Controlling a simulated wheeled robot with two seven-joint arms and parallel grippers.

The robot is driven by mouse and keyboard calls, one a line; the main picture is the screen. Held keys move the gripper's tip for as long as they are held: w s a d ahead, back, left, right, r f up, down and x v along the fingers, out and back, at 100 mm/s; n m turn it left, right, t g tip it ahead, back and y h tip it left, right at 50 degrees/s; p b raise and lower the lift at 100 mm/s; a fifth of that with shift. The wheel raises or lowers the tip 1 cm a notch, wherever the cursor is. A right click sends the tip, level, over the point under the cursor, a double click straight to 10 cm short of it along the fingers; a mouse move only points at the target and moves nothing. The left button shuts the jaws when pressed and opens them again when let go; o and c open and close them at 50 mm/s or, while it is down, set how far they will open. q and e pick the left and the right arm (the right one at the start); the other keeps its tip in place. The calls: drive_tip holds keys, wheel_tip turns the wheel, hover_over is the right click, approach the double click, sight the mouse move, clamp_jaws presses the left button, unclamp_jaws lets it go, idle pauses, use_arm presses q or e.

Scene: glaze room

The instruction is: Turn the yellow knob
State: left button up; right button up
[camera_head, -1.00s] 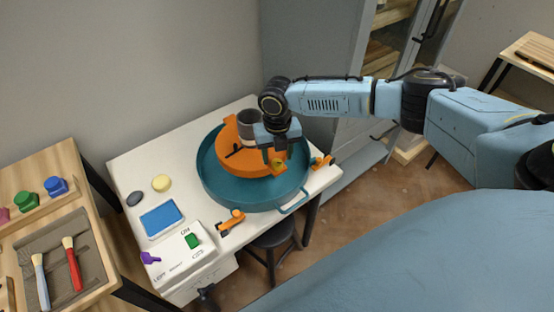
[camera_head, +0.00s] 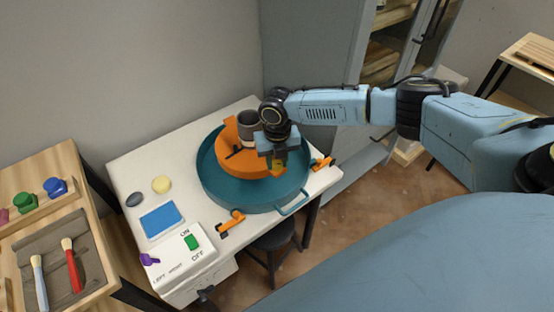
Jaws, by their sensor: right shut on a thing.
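The yellow knob (camera_head: 279,167) is on the near right side of the orange round piece (camera_head: 238,164) that sits in the teal basin (camera_head: 215,192). My right gripper (camera_head: 279,162) reaches in from the right, points down and is shut on the knob. Its fingers hide most of the knob, so its exact angle cannot be told. My left gripper is not in view.
Orange clamps (camera_head: 231,221) sit by the basin rim. A wooden brush shelf (camera_head: 50,180) stands at left.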

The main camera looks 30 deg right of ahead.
drive_tip(key=m+p, duration=0.3)
drive_tip(key=shift+r, duration=0.2)
drive_tip(key=m+p, duration=0.2)
drive_tip(key=m, duration=0.2)
drive_tip(key=m+p, duration=0.2)
drive_tip(key=m, duration=0.2)
drive_tip(key=shift+m+p, duration=0.3)
drive_tip(key=shift+p, duration=0.1)
drive_tip(key=m+p, duration=0.2)
drive_tip(key=m, duration=0.2)
drive_tip(key=shift+f+m, duration=0.1)
drive_tip(key=shift+m, duration=0.2)
drive_tip(key=o, duration=1)
